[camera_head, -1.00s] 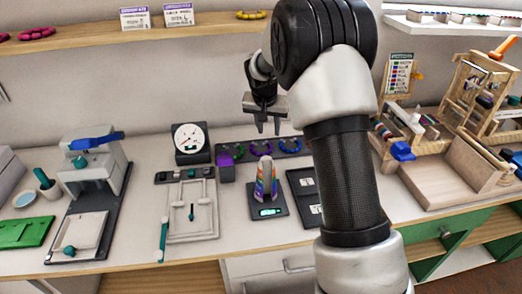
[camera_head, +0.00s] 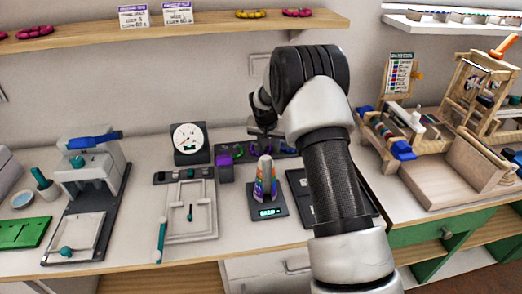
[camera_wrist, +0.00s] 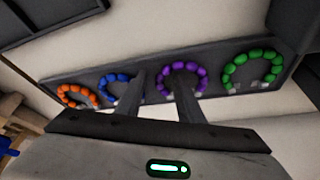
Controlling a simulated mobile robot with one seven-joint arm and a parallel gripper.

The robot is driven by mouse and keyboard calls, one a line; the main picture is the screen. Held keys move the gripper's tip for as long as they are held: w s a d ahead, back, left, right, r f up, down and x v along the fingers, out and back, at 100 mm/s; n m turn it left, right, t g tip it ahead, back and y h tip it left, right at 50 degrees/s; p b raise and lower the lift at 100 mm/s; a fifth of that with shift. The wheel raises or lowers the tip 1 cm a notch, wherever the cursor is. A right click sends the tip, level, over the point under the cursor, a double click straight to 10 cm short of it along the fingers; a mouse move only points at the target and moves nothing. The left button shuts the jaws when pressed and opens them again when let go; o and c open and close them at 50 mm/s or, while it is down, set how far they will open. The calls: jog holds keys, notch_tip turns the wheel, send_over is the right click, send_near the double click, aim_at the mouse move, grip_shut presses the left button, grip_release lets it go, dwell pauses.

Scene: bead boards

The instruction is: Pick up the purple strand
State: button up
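The purple strand (camera_wrist: 183,80) is a ring of round beads on a dark board (camera_wrist: 222,86), between a blue strand (camera_wrist: 114,83) and a green strand (camera_wrist: 252,68). In the head view the purple strand (camera_head: 253,149) shows small, left of my gripper (camera_head: 266,141). My gripper (camera_wrist: 161,87) is open, with its two fingers apart and nothing held between them. In the wrist view one finger overlaps the lower middle of the purple ring; the other lies between the blue and purple strands. I cannot tell whether a finger touches the beads.
An orange strand (camera_wrist: 77,96) lies at the board's other end. In the head view a ring cone (camera_head: 265,183) on a scale, a purple block (camera_head: 224,167) and a dial gauge (camera_head: 190,142) stand near the board. A wooden shelf (camera_head: 210,24) runs above.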

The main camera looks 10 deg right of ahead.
grip_shut()
